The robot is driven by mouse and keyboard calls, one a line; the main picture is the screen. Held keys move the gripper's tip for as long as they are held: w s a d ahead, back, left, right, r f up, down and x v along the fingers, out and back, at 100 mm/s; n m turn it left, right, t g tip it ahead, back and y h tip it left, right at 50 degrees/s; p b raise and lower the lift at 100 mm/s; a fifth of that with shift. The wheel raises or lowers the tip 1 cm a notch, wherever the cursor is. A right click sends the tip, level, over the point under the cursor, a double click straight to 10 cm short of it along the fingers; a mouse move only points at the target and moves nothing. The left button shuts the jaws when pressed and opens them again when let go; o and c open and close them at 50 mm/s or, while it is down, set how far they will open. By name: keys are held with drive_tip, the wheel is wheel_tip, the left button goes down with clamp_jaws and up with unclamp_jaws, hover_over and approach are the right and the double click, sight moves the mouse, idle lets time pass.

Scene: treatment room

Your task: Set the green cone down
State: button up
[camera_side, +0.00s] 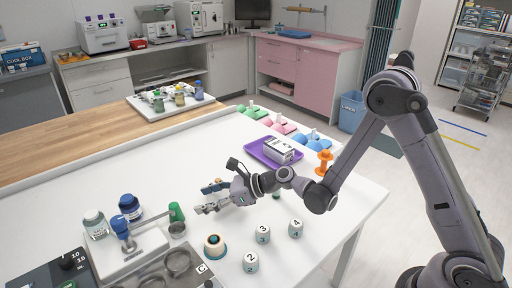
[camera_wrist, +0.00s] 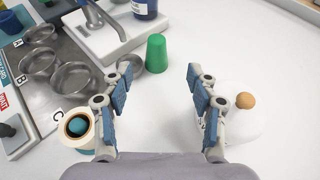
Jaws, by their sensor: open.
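The green cone (camera_side: 176,212) stands at the right edge of the white stand, by a small round metal dish. In the wrist view the cone (camera_wrist: 156,53) is ahead of my fingers, roughly midway between them, with its narrower end up. My gripper (camera_side: 208,198) is open and empty, to the right of the cone in the side view. In the wrist view my gripper (camera_wrist: 159,76) shows both blue-padded fingers spread wide, apart from the cone. What lies directly under the cone is hard to tell.
A white stand (camera_side: 135,252) with a blue-topped arm and bottles are at the left. A tray with round metal cups (camera_wrist: 50,75) lies in front. A cream ring with a teal centre (camera_side: 214,246) and numbered white pieces (camera_side: 251,262) stand nearby.

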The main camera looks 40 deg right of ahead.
sight(179, 207)
drive_tip(key=x, duration=0.5)
drive_tip(key=shift+w+a+f, duration=0.2)
drive_tip(key=shift+a, duration=0.05)
drive_tip(key=shift+x, duration=2.6)
drive_tip(key=shift+s+a, duration=0.15)
drive_tip(key=c, duration=0.9)
drive_tip(key=shift+c, duration=0.2)
drive_tip(key=shift+r, duration=0.2)
